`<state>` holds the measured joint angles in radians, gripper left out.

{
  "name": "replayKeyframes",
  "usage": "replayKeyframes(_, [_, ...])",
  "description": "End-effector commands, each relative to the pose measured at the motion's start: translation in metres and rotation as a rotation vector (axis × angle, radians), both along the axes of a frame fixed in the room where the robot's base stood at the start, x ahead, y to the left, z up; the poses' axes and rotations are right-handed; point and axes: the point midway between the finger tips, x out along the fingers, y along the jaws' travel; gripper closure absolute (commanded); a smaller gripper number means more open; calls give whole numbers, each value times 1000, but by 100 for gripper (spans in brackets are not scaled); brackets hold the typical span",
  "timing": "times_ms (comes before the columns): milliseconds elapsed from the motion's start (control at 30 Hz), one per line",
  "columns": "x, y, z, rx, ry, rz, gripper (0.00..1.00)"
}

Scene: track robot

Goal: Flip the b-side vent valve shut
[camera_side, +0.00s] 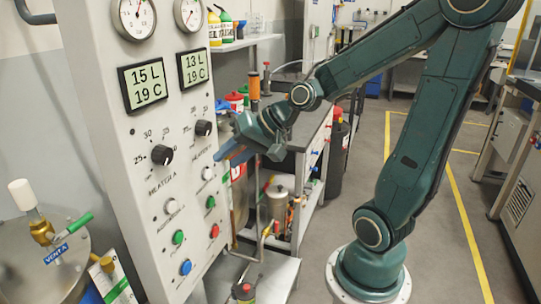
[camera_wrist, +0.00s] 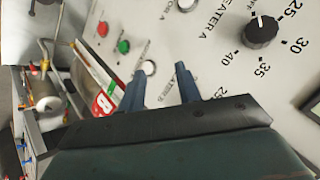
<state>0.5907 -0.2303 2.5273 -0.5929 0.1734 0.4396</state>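My gripper (camera_side: 232,150) is beside the right edge of the grey control panel (camera_side: 120,100), pointing left toward it. In the wrist view, its two blue fingers (camera_wrist: 162,88) are apart with nothing seen gripped between them. A valve with a green handle (camera_side: 75,223) and a blue tag that appears to read VENT A stands on a tank at the lower left. I cannot clearly make out a b-side vent valve. A red tag that seems to carry a B (camera_wrist: 103,103) shows left of the fingers in the wrist view. The arm hides part of the area behind the panel.
The panel carries black knobs (camera_side: 162,155), coloured buttons (camera_side: 186,267), gauges and two displays. A steel vessel (camera_side: 277,205) and piping stand right of the panel. A dark-topped bench (camera_side: 310,130) is behind my gripper. Open grey floor lies to the right.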

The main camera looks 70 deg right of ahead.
Motion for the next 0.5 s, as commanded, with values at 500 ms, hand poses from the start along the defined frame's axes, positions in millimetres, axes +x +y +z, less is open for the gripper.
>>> replayKeyframes(500, [37,-123,5,640,-318,-579,66])
